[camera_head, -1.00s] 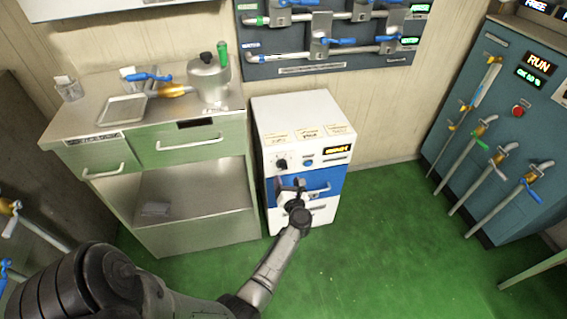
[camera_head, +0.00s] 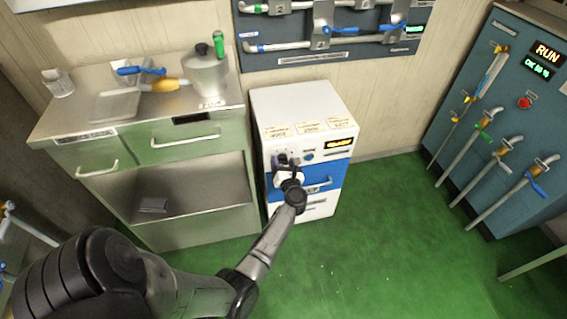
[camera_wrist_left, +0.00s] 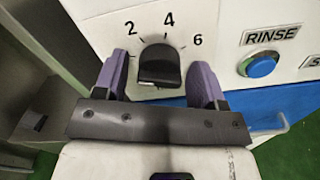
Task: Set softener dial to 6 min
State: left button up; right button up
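The softener dial (camera_wrist_left: 160,66) is a black knob on the white front panel, with the marks 2, 4 and 6 around its upper side. In the left wrist view its pointer end faces up, close to the 4. My left gripper (camera_wrist_left: 160,82) is open, with one purple finger on each side of the dial and a visible gap to it on both sides. In the head view my left gripper (camera_head: 287,163) is at the upper left of the white and blue machine (camera_head: 300,98) and hides the dial. My right gripper is not in view.
A blue RINSE button (camera_wrist_left: 258,64) sits right of the dial. The machine has a lit amber display (camera_head: 339,143) and a drawer handle (camera_head: 318,182). A steel bench (camera_head: 150,205) stands close on the left. Green floor (camera_head: 370,240) is free to the right.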

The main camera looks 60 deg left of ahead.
pick_arm(q)
jog(key=shift+a, duration=0.1)
jog(key=c, duration=0.8)
jog(key=shift+r, duration=0.1)
